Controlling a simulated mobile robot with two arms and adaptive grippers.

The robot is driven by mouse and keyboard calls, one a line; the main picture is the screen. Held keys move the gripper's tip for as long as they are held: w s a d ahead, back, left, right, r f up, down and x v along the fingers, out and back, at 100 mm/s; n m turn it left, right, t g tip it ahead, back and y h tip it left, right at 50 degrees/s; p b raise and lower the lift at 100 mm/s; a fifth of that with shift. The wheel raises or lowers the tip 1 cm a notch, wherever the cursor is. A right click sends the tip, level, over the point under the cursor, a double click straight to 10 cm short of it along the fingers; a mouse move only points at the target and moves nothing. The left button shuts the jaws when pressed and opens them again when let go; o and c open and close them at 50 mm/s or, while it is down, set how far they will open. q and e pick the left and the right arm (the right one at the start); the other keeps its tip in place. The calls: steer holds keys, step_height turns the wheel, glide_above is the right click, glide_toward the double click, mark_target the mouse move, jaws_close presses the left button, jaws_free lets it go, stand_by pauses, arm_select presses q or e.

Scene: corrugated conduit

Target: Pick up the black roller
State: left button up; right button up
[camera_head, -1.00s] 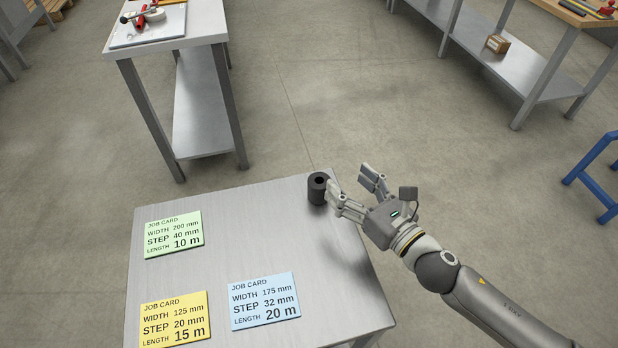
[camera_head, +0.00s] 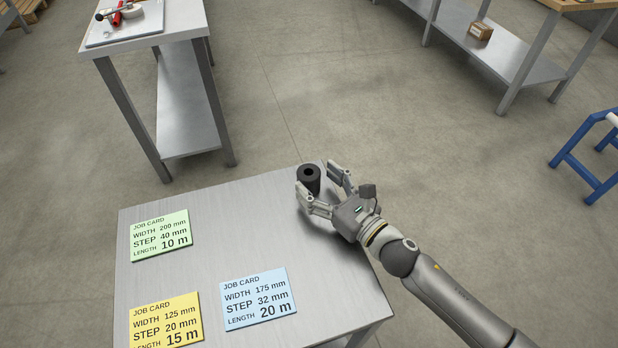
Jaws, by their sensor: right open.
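The black roller (camera_head: 309,177) is a short dark cylinder with a hole in its top. It stands upright near the far right corner of the metal table (camera_head: 240,215). My right gripper (camera_head: 322,184) is open, with one finger on the near left side of the roller and the other on its right. The roller sits at or between the fingertips; I cannot tell whether they touch it. My left gripper is not in view.
Green (camera_head: 160,234), yellow (camera_head: 166,320) and blue (camera_head: 258,298) job cards lie on the table's left and front. Another metal bench (camera_head: 150,45) stands beyond, at the back left. A blue frame (camera_head: 590,160) stands on the floor at right.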

mark_target(316, 181)
steer(key=x, duration=0.3)
steer(key=shift+w+a, duration=0.25)
steer(key=c, duration=1.2)
